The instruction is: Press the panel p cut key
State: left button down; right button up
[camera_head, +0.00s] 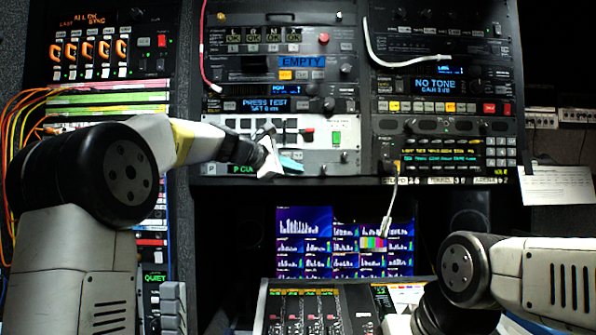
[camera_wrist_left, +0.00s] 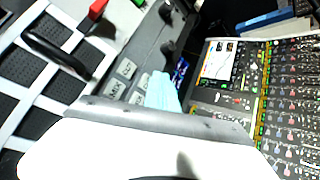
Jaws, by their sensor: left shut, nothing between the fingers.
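The panel marked P (camera_head: 212,169) is a low strip under the white key unit, with a green display (camera_head: 240,170) beside the letter. My left gripper (camera_head: 291,164) is shut and empty, its teal tip at the right part of this strip; the gripper hides part of the strip. In the left wrist view the teal fingertip (camera_wrist_left: 161,91) lies over or beside small pale lettered keys (camera_wrist_left: 126,68) on a grey strip. One key seems to read MIX; I cannot tell which is the cut key, or whether the tip touches any. My right gripper is out of view.
The white unit (camera_head: 318,157) above has dark keys and a red-tipped lever (camera_head: 307,131). A patch cable (camera_head: 389,205) hangs to the right. Monitors (camera_head: 305,240) and a mixing desk (camera_head: 310,310) are below. Open dark space lies under the rack.

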pick_arm(q)
jog(key=shift+w, duration=0.1)
dwell(0.7)
jog(key=shift+w, duration=0.35)
jog(key=shift+w, duration=0.3)
dwell(0.6)
jog(key=shift+s, duration=0.75)
jog(key=s, duration=0.5)
dwell(0.5)
dwell(0.6)
